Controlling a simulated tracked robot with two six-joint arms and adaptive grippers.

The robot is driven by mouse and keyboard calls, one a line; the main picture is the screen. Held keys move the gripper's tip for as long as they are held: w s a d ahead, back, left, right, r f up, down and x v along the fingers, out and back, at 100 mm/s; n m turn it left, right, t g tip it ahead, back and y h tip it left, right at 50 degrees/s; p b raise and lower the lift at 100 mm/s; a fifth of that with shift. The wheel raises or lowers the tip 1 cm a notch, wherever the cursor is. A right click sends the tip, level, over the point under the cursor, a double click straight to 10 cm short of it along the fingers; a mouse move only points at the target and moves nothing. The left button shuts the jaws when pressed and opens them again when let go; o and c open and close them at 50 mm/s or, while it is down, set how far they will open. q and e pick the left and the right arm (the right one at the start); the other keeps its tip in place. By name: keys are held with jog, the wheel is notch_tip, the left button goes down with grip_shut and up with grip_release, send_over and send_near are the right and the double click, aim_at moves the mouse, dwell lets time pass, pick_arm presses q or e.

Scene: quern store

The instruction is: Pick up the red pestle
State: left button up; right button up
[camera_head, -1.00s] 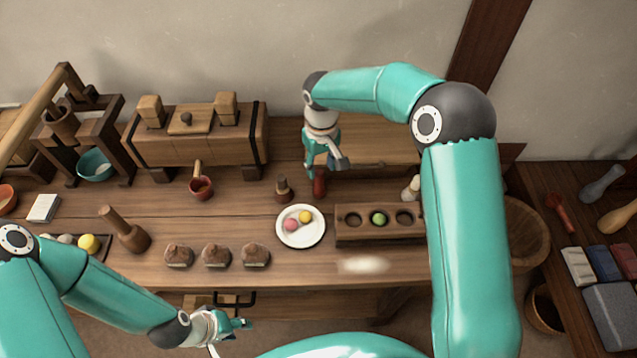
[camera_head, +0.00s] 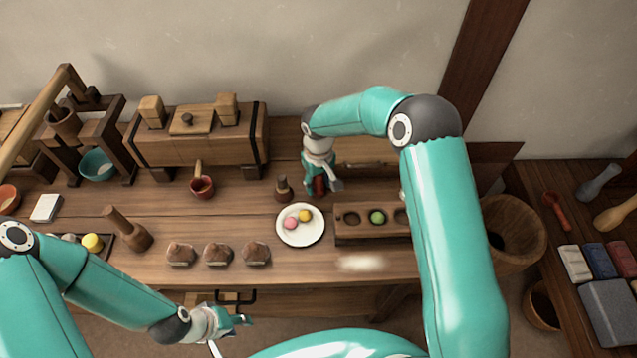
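The red pestle (camera_head: 319,186) stands on the main table, just behind the white plate. My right gripper (camera_head: 322,187) reaches down over it from above, with a finger on either side. The gap between its fingers looks wider than the pestle, so it looks open. The gripper hides the pestle's upper part, and I cannot tell whether a finger touches it. My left gripper (camera_head: 242,320) is low at the table's front edge, away from the pestle. Its finger opening is not clear from this angle.
A small brown stamp (camera_head: 284,190) stands close left of the pestle. In front are a white plate (camera_head: 288,240) with two sweets and a wooden block with hollows (camera_head: 345,233). A dark red tool (camera_head: 557,211) lies on the right bench.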

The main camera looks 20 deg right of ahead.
grip_shut()
jog(key=shift+r, duration=0.15)
